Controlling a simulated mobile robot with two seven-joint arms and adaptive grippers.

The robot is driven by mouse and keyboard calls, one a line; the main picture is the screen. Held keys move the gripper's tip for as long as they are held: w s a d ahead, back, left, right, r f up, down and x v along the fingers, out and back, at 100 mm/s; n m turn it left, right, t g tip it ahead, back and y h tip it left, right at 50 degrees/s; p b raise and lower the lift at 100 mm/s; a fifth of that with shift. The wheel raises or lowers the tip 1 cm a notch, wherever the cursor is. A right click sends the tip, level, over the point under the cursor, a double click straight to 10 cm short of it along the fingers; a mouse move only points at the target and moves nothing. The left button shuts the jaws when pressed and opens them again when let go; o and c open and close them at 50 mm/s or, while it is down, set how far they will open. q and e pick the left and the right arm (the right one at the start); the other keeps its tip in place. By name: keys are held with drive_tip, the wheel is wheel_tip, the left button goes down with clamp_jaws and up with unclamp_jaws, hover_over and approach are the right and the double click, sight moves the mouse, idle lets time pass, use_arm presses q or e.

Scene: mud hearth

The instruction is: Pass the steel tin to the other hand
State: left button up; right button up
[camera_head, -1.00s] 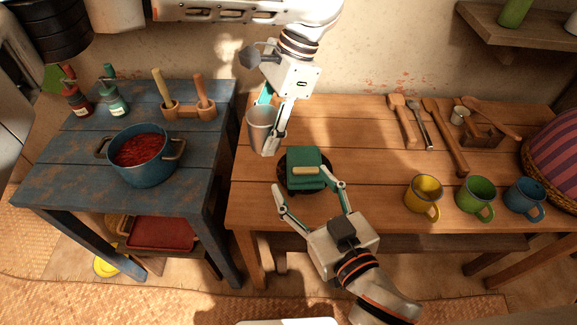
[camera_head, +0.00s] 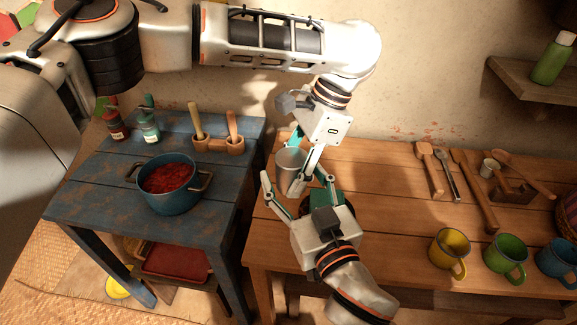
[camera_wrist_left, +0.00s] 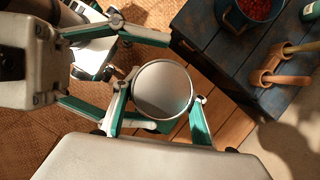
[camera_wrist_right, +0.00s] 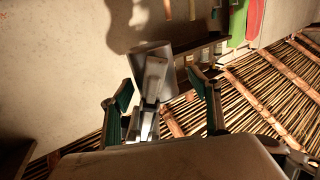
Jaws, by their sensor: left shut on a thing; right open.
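The steel tin (camera_head: 288,166) is a plain grey cup held above the wooden table, near its left end. My left gripper (camera_head: 295,180) reaches down from above and is shut on the tin. In the left wrist view the tin's round open mouth (camera_wrist_left: 162,88) shows between the fingers. My right gripper (camera_head: 296,177) comes from the front with fingers spread open, around or just in front of the tin's lower part. In the right wrist view the tin (camera_wrist_right: 153,58) shows beyond and between the open fingers. I cannot tell whether they touch it.
Yellow (camera_head: 450,252), green (camera_head: 505,258) and blue (camera_head: 556,256) mugs stand at right. Wooden utensils lie behind them. A blue pot (camera_head: 168,187) stands on the blue table at left.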

drive_tip(key=shift+x, duration=1.4)
drive_tip(key=c, duration=1.2)
use_arm(q)
drive_tip(key=o, duration=1.2)
